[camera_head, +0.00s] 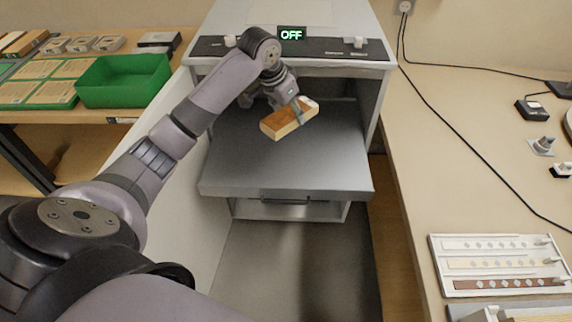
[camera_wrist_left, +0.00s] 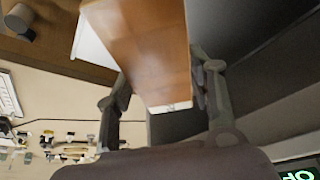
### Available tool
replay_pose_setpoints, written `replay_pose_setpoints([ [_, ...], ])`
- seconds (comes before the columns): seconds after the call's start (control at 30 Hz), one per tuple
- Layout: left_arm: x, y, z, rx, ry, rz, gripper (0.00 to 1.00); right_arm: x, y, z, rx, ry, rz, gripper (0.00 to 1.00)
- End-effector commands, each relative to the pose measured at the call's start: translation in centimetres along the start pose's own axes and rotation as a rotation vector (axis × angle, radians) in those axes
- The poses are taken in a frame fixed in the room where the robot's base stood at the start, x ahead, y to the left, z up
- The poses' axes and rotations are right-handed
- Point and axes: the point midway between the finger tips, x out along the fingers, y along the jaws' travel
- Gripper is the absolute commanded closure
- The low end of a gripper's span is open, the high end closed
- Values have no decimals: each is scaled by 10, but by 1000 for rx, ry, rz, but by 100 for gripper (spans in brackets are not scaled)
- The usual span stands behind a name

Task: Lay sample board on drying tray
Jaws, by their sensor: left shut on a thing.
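The sample board (camera_head: 279,124), a brown wooden block with a lighter edge, is held tilted by my left gripper (camera_head: 297,109). In the left wrist view the board (camera_wrist_left: 150,45) lies between the two fingers of the left gripper (camera_wrist_left: 163,92). The grey tray (camera_head: 240,170) sticks out of the front of the white cabinet, flat and bare. The board is over the rear part of this tray. I cannot tell exactly how high it is above the surface. My right gripper is not in view.
A green bin (camera_head: 124,82) stands on the left bench. On the right bench are a cable (camera_head: 470,165) and sample racks (camera_head: 500,265).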

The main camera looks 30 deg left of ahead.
Motion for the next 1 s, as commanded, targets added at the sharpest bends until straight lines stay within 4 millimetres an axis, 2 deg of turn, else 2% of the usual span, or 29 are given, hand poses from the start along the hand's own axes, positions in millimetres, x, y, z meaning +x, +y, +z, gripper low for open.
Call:
replay_pose_setpoints([
  [0.03, 1, -10, -6, 6, 4, 2, 82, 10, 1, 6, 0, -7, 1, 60],
  [0.17, -2, -22, -12, 22, -2, 8, 82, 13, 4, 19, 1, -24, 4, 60],
  [0.23, 5, -24, -9, 25, -5, 10, 82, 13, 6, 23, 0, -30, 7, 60],
  [0.37, 33, -23, 4, 25, -9, 11, 82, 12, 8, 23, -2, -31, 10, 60],
  [0.7, 114, -23, 37, 24, -5, 9, 82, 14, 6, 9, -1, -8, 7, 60],
  [0.83, 132, -23, 45, 24, -4, 9, 82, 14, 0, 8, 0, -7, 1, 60],
  [1.0, 141, -24, 48, 25, -3, 8, 82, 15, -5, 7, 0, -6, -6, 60],
])
